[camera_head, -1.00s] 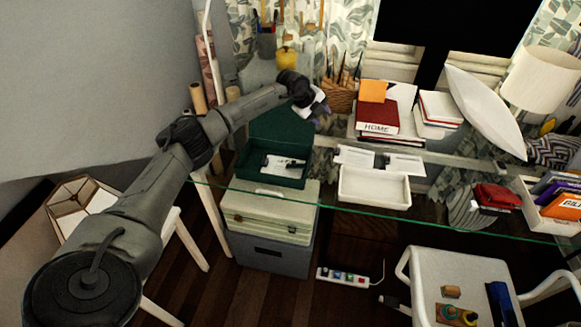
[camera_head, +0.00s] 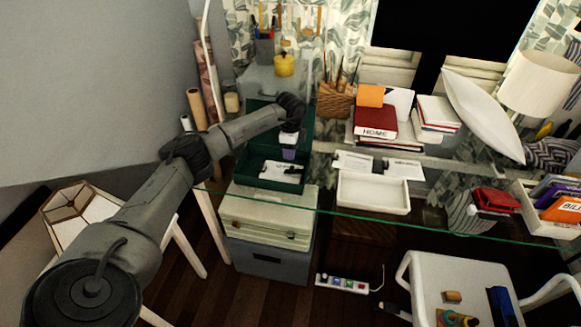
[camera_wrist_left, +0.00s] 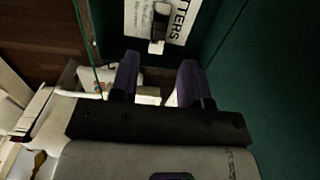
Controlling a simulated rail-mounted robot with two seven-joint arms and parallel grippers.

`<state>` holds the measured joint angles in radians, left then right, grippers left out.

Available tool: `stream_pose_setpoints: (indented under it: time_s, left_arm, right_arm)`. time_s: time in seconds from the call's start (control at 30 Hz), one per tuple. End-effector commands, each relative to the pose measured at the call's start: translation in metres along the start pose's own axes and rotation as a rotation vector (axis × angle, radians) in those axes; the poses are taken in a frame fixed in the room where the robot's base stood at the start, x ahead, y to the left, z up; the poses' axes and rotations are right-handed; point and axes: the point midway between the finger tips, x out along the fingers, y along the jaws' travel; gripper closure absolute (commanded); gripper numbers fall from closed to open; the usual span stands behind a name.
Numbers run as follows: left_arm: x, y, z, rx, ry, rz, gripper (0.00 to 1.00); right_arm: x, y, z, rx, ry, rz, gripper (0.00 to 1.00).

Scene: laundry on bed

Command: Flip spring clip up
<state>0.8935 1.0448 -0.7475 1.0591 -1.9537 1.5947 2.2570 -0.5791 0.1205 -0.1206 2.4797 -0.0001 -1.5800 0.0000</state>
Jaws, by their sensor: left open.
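A small black clip (camera_head: 293,169) lies on a white card (camera_head: 272,175) inside the dark green box (camera_head: 243,171). In the left wrist view the clip (camera_wrist_left: 161,18) shows near the top, on the card (camera_wrist_left: 136,20), which has large printed letters. My left gripper (camera_head: 288,153) points down over the box, behind the clip in the head view. In the left wrist view its two purple fingers (camera_wrist_left: 158,78) are apart with nothing between them, and the clip lies beyond their tips. The clip's finer shape is too small to tell. My right gripper is not in view.
The green box stands on a glass tabletop with a green edge. A white tray (camera_head: 373,209) and white cards (camera_head: 352,160) lie to its right. A wicker basket (camera_head: 335,102) and stacked books (camera_head: 376,123) are behind. The glass in front of the tray is clear.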

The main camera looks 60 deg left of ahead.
Motion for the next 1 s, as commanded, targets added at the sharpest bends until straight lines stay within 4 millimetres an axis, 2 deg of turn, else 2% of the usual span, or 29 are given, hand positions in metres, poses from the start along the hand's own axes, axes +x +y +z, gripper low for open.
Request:
stream_pose_setpoints:
  time_s: [0.1, 0.4, 0.63, 1.0]
  left_arm:
    - [0.025, 0.001, 0.000, -0.001, -0.001, 0.003, 0.57]
    - [0.066, 0.000, 0.000, 0.000, 0.000, 0.001, 0.57]
    - [0.079, 0.000, 0.000, 0.000, 0.000, -0.001, 0.57]
    - [0.081, 0.000, 0.000, 0.001, 0.000, -0.001, 0.59]
  right_arm:
    - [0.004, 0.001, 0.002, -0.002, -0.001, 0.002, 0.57]
    - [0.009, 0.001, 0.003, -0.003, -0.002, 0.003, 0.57]
    - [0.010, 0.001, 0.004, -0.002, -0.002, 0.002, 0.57]
    - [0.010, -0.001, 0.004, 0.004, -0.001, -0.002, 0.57]
